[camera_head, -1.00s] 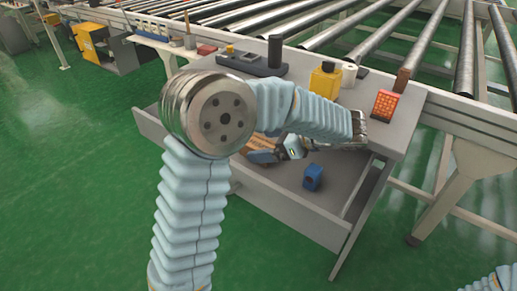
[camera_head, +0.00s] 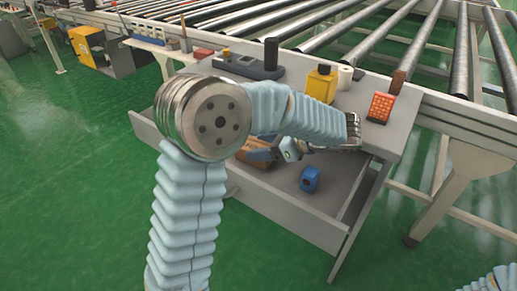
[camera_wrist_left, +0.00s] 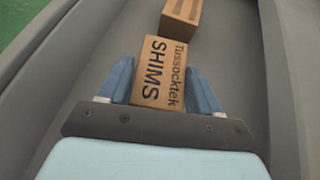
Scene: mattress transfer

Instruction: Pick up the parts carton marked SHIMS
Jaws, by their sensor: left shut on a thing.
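The brown carton marked SHIMS (camera_wrist_left: 163,78) is in the left wrist view, between the two blue fingers of my left gripper (camera_wrist_left: 159,84). The gripper is shut on it, and its printed face looks toward the camera. In the head view my left gripper (camera_head: 264,154) is down in the open grey drawer, partly behind my arm. Brown carton surface (camera_head: 256,162) shows beside its finger, but no label can be read there. My right gripper is out of view.
A second brown carton (camera_wrist_left: 181,14) lies just beyond the first. A blue part (camera_head: 310,179) sits in the drawer (camera_head: 285,215) to the right. Rollers run behind.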

